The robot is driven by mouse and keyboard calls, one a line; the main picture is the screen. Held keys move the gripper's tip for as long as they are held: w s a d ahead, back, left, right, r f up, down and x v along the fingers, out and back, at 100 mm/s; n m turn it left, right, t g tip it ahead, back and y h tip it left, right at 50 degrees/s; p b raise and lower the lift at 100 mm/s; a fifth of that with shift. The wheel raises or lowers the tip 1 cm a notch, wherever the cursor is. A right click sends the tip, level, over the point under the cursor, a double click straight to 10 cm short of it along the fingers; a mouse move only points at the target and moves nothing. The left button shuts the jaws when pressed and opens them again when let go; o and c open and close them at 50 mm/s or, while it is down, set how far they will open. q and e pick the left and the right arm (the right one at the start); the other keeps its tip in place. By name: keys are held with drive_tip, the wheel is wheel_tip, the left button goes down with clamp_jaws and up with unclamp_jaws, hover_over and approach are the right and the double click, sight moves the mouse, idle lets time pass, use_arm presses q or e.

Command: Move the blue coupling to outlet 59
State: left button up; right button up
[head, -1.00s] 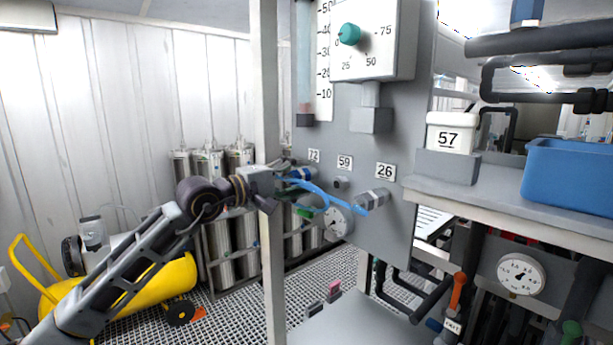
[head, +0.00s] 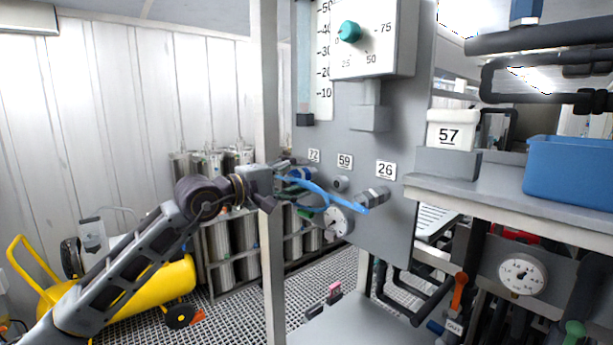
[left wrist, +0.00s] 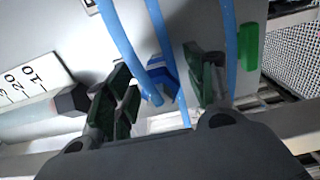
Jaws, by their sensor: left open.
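The blue coupling (head: 300,174) is at the outlet under label 72 on the grey panel, with a blue hose (head: 325,194) curving from it toward the fitting under label 26. Outlet 59 (head: 341,183) is a bare grey stub just to its right. My left gripper (head: 284,184) is open at the coupling, coming from the left. In the left wrist view the blue coupling (left wrist: 162,78) shows between the dark green fingers of my left gripper (left wrist: 160,72), with a visible space to the right finger. Whether the left finger touches it is unclear. My right gripper is out of view.
A white upright post (head: 268,100) stands close beside my gripper. A shelf with a blue bin (head: 570,172) is at the right.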

use_arm(q)
drive_tip(key=shift+b, duration=0.5)
idle(0.4)
clamp_jaws()
idle(0.4)
drive_tip(key=shift+a+f, duration=0.1)
drive_tip(key=shift+s+a+b, duration=0.4)
drive_tip(key=shift+a, duration=0.25)
drive_tip(key=shift+s, duration=0.15)
drive_tip(key=shift+s+a+b, duration=0.3)
drive_tip(key=shift+a+b, duration=0.15)
drive_tip(key=shift+b, duration=0.05)
